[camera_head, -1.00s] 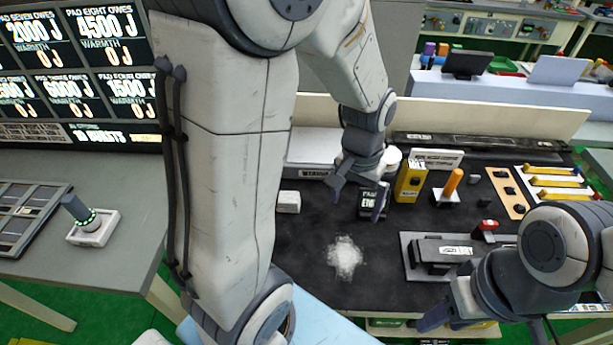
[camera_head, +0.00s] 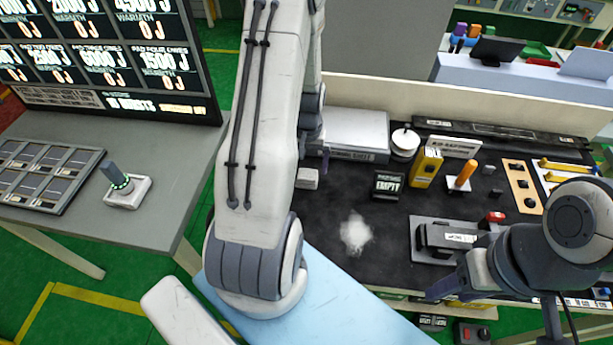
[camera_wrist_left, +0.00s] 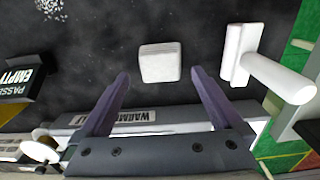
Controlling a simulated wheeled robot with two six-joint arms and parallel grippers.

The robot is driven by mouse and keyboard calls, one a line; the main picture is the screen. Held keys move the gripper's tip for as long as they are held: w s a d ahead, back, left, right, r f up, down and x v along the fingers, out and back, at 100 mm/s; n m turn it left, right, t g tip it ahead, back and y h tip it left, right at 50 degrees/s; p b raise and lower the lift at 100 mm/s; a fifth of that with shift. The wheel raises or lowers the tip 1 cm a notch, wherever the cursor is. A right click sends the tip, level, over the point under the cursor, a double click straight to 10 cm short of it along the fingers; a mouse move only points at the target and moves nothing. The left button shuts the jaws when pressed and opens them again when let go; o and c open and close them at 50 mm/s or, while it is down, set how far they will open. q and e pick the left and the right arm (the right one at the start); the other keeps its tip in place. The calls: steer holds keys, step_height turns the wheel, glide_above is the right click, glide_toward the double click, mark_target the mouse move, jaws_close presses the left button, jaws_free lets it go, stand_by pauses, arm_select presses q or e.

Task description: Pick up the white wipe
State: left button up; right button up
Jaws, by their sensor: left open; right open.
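The white wipe (camera_head: 307,178) is a small folded white pad lying on the black mat, just right of my left arm in the head view. In the left wrist view the wipe (camera_wrist_left: 160,62) lies just beyond and between the fingertips. My left gripper (camera_wrist_left: 160,80) is open and empty, its two dark fingers apart. In the head view my left arm mostly hides that gripper. My right gripper (camera_head: 452,288) is near the mat's front edge at the right; its jaws are open.
A white speckled patch (camera_head: 355,233) is on the mat. A black box marked EMPTY (camera_head: 388,185), a yellow box (camera_head: 426,167) and a white case (camera_head: 357,132) stand behind. In the left wrist view a white T-shaped thing (camera_wrist_left: 240,55) is right of the wipe.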

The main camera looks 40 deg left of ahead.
mark_target(307, 174)
arm_select(q)
steer(key=f, duration=0.1)
steer(key=f+p, duration=0.1)
steer(key=f, duration=0.1)
steer(key=shift+s+f, duration=0.15)
steer(key=shift+s, duration=0.1)
steer(key=shift+w+f, duration=0.1)
steer(key=shift+f, duration=0.55)
steer(key=shift+c, duration=0.3)
steer(key=c, duration=1.1)
steer(key=shift+r, duration=0.1)
